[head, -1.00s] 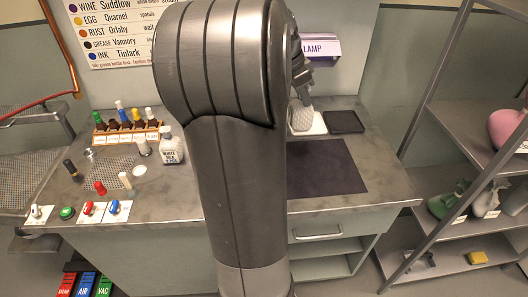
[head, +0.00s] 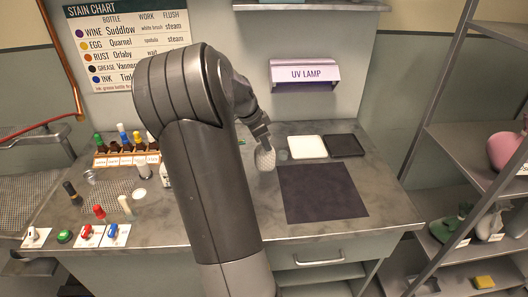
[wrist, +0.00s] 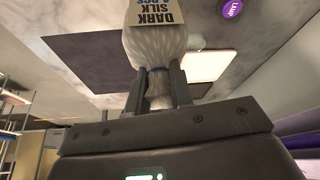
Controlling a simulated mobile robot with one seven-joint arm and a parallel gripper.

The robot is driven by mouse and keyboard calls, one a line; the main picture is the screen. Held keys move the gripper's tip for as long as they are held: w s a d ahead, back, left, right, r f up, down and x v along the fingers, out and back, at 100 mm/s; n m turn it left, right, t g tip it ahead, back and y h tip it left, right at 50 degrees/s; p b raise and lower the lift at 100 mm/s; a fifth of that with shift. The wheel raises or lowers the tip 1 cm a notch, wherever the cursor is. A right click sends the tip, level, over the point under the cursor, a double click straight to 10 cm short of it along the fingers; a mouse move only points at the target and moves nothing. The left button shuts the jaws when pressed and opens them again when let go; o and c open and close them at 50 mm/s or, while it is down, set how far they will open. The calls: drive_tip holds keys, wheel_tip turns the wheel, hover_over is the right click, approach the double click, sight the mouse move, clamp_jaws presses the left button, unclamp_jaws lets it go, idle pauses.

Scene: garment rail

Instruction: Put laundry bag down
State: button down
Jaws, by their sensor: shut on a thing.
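My gripper (head: 262,143) is shut on the neck of a pale mesh laundry bag (head: 265,159), seen in the head view just left of the dark mat's far left corner. In the wrist view the bag (wrist: 155,45) hangs between the two fingers (wrist: 158,78), with a blue tie at its neck and a label reading "DARK SILK" and "PCS". I cannot tell whether the bag's base touches the worktop (head: 390,205). The dark mat (head: 322,192) lies flat and bare.
A white tray (head: 306,147) and a black tray (head: 344,146) lie behind the mat. A small clear round item (head: 283,155) is close to the bag. Bottles (head: 125,142) stand at left, mostly in a rack. A UV lamp (head: 305,74) hangs on the wall.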

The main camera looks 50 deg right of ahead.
sight(262, 147)
drive_tip(key=shift+w+f, duration=0.1)
drive_tip(key=shift+f, duration=1.95)
drive_tip(key=c, duration=1.3)
unclamp_jaws()
drive_tip(key=shift+f, duration=0.15)
